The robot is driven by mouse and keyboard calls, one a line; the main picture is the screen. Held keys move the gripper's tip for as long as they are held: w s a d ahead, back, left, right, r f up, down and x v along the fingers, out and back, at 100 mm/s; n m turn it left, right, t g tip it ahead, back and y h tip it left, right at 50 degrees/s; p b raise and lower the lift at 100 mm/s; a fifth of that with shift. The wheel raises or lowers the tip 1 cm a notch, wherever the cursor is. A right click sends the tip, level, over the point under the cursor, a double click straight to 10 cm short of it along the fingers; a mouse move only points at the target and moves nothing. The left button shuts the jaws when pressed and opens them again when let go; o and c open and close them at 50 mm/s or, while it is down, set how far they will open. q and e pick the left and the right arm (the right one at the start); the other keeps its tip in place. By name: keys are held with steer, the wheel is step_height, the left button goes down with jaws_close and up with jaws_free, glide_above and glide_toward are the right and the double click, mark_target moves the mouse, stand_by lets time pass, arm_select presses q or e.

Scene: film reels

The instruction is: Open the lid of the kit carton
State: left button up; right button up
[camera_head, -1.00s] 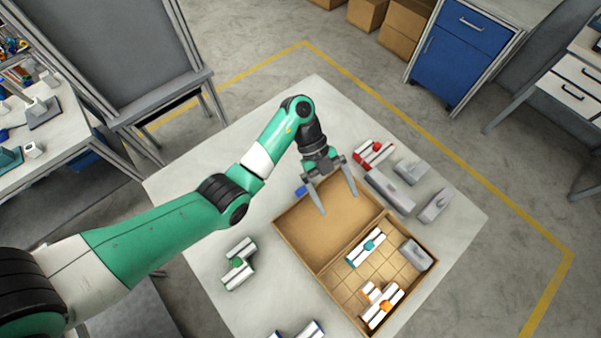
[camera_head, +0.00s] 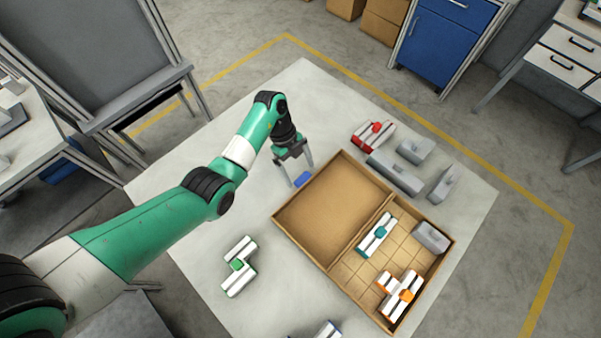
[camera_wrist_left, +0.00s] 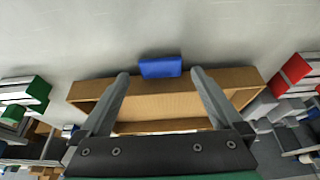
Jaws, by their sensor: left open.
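The brown kit carton (camera_head: 340,272) lies on the pale table, with its lid (camera_head: 335,196) folded fully back and lying open beside the gridded base. A blue tab (camera_head: 303,179) sits at the lid's outer edge. It also shows in the left wrist view (camera_wrist_left: 160,67), beyond the lid's edge (camera_wrist_left: 160,105). My left gripper (camera_head: 298,173) is open and empty at that outer edge, beside the blue tab. In the left wrist view its fingers (camera_wrist_left: 160,76) stand apart, one on each side of the tab in the picture. I cannot tell whether they touch the lid.
The base holds a teal-banded white part (camera_head: 376,236), an orange-banded part (camera_head: 400,295) and a grey block (camera_head: 430,238). A green-centred white part (camera_head: 239,266) lies left of the carton. A red-and-white part (camera_head: 372,135) and grey blocks (camera_head: 396,174) lie behind it.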

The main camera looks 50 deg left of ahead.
arm_select(q)
steer(key=shift+x, duration=1.05)
jaws_close()
